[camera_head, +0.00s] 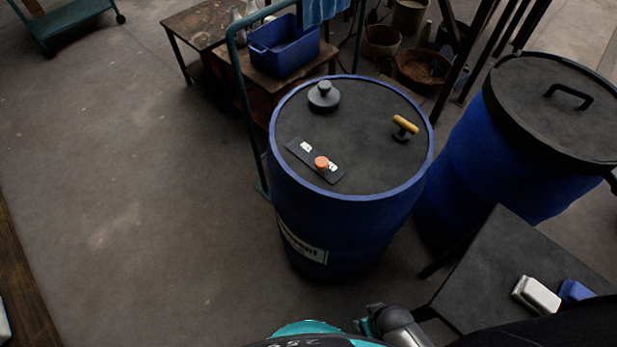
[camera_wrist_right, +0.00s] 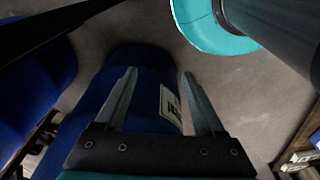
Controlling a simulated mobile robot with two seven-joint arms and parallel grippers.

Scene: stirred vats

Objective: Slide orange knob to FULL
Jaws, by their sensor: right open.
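The orange knob (camera_head: 321,163) sits on a dark slide plate (camera_head: 297,153) on the lid of the blue vat (camera_head: 345,215). Two small white labels are on the plate, one up-left of the knob and one beside it at right; I cannot read them. The knob is in the plate's lower-right half. My right gripper (camera_wrist_right: 160,98) is open and empty in the right wrist view, its two fingers apart before the vat's blue side and white label. The knob is not visible in that view. My left gripper is in neither view.
The lid also carries a dark round knob (camera_head: 323,96) and a yellow-handled valve (camera_head: 405,125). A second blue drum (camera_head: 550,110) stands at right. A dark table (camera_head: 490,265) with a white block (camera_head: 537,295) is at lower right. Floor at left is clear.

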